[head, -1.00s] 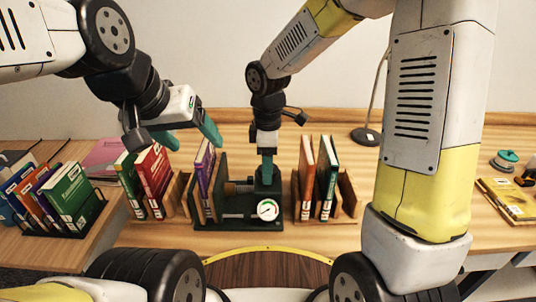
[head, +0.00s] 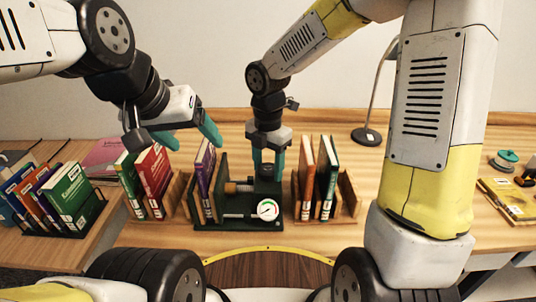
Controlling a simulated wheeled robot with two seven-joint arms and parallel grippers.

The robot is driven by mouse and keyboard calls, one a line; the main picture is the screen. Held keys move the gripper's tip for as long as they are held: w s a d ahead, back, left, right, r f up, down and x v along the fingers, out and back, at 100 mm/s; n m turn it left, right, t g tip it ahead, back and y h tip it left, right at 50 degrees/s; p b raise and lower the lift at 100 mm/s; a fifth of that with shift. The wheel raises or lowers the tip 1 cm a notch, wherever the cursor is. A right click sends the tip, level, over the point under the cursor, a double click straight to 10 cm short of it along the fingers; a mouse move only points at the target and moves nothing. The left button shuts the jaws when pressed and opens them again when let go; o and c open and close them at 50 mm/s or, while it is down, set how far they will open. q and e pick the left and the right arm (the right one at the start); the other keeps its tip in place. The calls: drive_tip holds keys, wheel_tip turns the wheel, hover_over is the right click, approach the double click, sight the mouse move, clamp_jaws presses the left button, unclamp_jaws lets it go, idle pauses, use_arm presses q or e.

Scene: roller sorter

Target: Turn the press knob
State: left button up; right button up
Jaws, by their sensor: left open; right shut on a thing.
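The press (head: 222,205) is a dark green frame with a brass screw (head: 239,188) and a round white gauge (head: 267,209). A purple book (head: 205,165) stands in its left part. The press knob (head: 267,171) is a dark piece at the top right of the press. My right gripper (head: 268,165) points straight down over it, its two teal fingers on either side of the knob, shut on it. My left gripper (head: 188,138) is open and empty, above and left of the press, near the red book.
Green and red books (head: 152,180) stand in a wooden rack left of the press. Orange and green books (head: 328,178) stand in another at right. A black rack (head: 92,215) of books is far left. A lamp base (head: 366,136) stands behind at right.

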drive_tip(key=n, duration=1.2)
drive_tip(key=shift+n, duration=0.4)
drive_tip(key=n, duration=0.6)
drive_tip(key=shift+n, duration=2.9)
drive_tip(key=o, duration=1.3)
drive_tip(key=shift+o, duration=0.2)
